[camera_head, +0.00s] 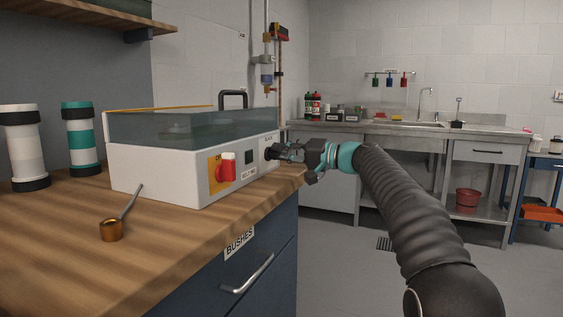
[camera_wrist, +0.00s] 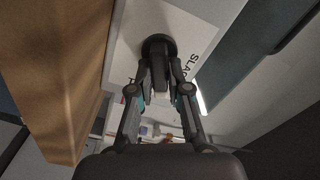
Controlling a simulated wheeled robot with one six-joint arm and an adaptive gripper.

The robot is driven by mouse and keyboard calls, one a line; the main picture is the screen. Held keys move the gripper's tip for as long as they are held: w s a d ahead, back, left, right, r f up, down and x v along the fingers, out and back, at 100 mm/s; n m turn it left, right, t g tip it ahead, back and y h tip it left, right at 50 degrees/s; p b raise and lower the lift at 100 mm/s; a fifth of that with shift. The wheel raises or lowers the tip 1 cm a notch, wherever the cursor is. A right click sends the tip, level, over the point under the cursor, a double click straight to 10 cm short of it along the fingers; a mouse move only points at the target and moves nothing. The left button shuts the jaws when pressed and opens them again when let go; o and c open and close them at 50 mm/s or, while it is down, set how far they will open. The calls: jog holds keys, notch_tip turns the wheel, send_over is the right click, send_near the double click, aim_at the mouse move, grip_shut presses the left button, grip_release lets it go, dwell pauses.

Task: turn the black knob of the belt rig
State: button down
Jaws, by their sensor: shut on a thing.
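The belt rig (camera_head: 150,171) is a white box with a clear smoky cover, standing on the wooden bench. Its black knob (camera_head: 271,152) sits at the right end of the front panel. In the wrist view the knob (camera_wrist: 158,45) is a round black disc with a grip bar, beside partly hidden lettering. My gripper (camera_head: 291,153) reaches in from the right, and its fingers (camera_wrist: 160,88) are closed on the knob from both sides.
A small copper ladle (camera_head: 111,230) lies on the bench (camera_head: 60,240) in front of the rig. Two banded cylinders, one white (camera_head: 22,145) and one teal and white (camera_head: 81,138), stand at the left. A sink counter (camera_head: 360,127) is behind.

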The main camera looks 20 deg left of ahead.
jog(key=n+b, duration=0.1)
jog(key=n, duration=0.1)
jog(key=n+b, duration=0.1)
jog(key=n, duration=0.1)
jog(key=n+b, duration=0.1)
jog(key=n, duration=0.1)
jog(key=shift+s+r+n, duration=0.1)
jog(key=shift+s+n, duration=0.15)
jog(key=shift+n, duration=0.05)
jog(key=n+b, duration=0.1)
jog(key=n, duration=0.3)
jog(key=n+b, duration=0.1)
jog(key=n, duration=0.1)
jog(key=shift+s+r+b, duration=0.2)
jog(key=shift+s+b, duration=0.15)
jog(key=shift+n, duration=0.3)
jog(key=c, duration=1.1)
grip_release()
jog(key=d, duration=0.8)
jog(key=s+d, duration=0.1)
jog(key=d, duration=0.3)
